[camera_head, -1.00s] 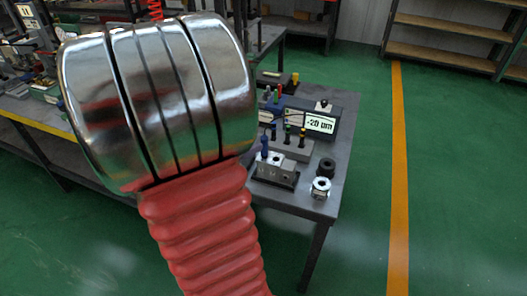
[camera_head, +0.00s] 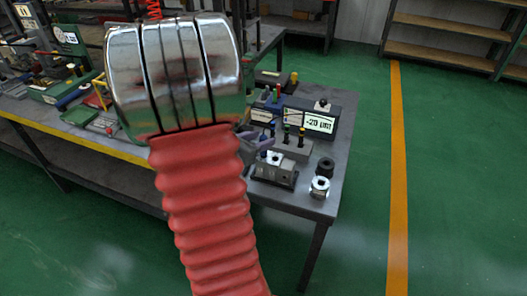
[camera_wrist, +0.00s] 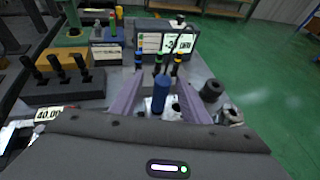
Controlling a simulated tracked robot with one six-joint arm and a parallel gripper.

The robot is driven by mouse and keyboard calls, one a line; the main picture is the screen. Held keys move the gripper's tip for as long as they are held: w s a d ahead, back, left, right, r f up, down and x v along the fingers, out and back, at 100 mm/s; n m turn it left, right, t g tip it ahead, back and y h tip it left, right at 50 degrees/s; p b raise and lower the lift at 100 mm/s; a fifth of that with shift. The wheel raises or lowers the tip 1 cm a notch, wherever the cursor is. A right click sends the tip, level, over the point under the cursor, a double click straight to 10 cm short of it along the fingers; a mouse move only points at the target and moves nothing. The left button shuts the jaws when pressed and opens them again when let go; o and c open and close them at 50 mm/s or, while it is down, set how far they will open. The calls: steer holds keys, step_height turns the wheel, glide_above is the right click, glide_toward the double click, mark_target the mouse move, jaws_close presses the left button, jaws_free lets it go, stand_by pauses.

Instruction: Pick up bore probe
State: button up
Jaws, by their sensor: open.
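The bore probe with a thick blue handle (camera_wrist: 160,95) stands upright at the metal valve block (camera_wrist: 148,105) in the wrist view. My gripper (camera_wrist: 161,77) is open, one pale purple finger on each side of the blue handle, with gaps showing. The probe's lower end is hidden. In the head view the valve block (camera_head: 274,170) sits on a dark base near the table's front, and my gripper (camera_head: 262,143) is just above it at the left. There the fingers and arm hide most of the blue handle.
A grey rack (camera_head: 292,150) with several dark, colour-banded plugs stands behind the block. A digital display (camera_head: 320,121) is farther back. A black ring (camera_head: 326,165) and a silver ring (camera_head: 320,187) lie to the right. Another dark plug rack (camera_wrist: 68,86) is at left in the wrist view.

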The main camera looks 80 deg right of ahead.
steer(key=x, duration=0.5)
steer(key=shift+s+f, duration=0.15)
steer(key=shift+s, duration=0.1)
steer(key=shift+c, duration=0.5)
jaws_close()
